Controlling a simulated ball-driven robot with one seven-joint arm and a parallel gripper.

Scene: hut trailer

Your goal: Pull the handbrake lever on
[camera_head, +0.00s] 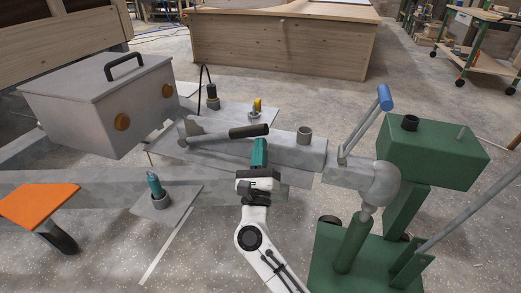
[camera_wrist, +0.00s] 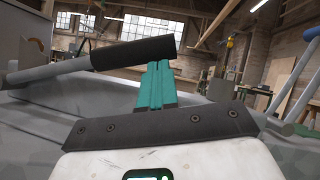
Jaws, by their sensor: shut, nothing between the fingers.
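The handbrake lever is a grey bar (camera_head: 208,138) with a black grip (camera_head: 249,131), mounted on the grey trailer drawbar (camera_head: 290,150). It lies low, nearly level, with the grip end to the right. In the wrist view the black grip (camera_wrist: 135,52) crosses the upper left, tilted slightly up to the right. My gripper (camera_head: 260,145) has teal fingers, shut together and empty. It is just below the right end of the grip in the picture. In the wrist view the fingertips (camera_wrist: 158,64) are at the grip's lower edge; I cannot tell whether they touch it.
A blue-handled lever (camera_head: 385,97) and a green stand (camera_head: 430,152) are to the right. A grey box (camera_head: 95,95) is at the left, with an orange plate (camera_head: 38,205) below it. A teal-topped plug (camera_head: 155,185) sits left of my arm. Open floor shows behind the drawbar.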

